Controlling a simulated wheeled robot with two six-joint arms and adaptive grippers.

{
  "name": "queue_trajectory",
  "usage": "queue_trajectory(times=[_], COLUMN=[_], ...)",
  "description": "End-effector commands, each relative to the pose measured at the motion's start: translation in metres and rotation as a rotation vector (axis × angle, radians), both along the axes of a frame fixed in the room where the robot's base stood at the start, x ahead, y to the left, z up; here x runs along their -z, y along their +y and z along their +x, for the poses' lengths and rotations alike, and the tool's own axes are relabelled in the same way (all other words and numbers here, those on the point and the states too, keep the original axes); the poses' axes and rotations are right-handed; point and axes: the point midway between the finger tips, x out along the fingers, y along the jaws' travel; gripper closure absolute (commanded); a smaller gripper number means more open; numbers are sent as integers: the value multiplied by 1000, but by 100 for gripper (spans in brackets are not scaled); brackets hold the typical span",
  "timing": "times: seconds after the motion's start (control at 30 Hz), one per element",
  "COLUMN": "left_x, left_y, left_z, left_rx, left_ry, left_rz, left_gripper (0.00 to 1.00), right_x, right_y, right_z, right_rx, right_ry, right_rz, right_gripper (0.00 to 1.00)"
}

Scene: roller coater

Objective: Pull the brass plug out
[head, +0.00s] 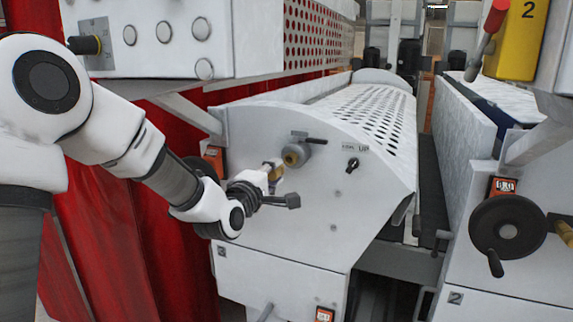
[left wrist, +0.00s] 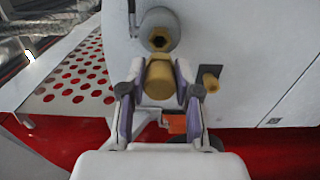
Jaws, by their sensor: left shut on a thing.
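The brass plug (left wrist: 158,80) is a short brass cylinder held between the fingers of my left gripper (left wrist: 158,74). In the head view the plug (head: 274,173) shows just left of a grey round fitting (head: 296,155) on the white end panel. My left gripper (head: 277,184) is shut on the plug. In the left wrist view the fitting (left wrist: 158,32) has a dark opening with a brass inner rim, and the plug is apart from it. My right gripper is not in view.
A small black lever (head: 316,141) sits by the fitting, and a black switch (head: 352,164) is to its right. A perforated white cover (head: 372,115) tops the machine. A brass handle (left wrist: 210,82) is close to my gripper. A black handwheel (head: 508,235) stands at right.

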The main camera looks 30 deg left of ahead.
Motion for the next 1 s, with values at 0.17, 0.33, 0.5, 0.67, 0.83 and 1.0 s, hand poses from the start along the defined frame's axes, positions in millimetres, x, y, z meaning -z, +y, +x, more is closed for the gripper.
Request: queue_trajectory(times=[0.17, 0.33, 0.5, 0.67, 0.83, 1.0], left_x=[1, 1, 1, 0, 0, 0], left_y=[0, -1, -1, -2, -2, -2], left_z=[-4, -16, -27, -30, -30, -30], left_rx=[0, 0, -1, 0, 0, 0], left_ry=[0, -1, -1, -1, -1, -1], left_rz=[-1, 0, -1, 0, 0, 0], left_gripper=[100, 100, 100, 100, 100, 100], right_x=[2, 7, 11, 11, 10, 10], right_y=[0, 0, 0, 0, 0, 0], right_z=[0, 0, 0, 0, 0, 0], right_rx=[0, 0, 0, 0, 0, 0], right_ry=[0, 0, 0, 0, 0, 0], right_rz=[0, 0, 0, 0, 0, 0], right_gripper=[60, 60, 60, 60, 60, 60])
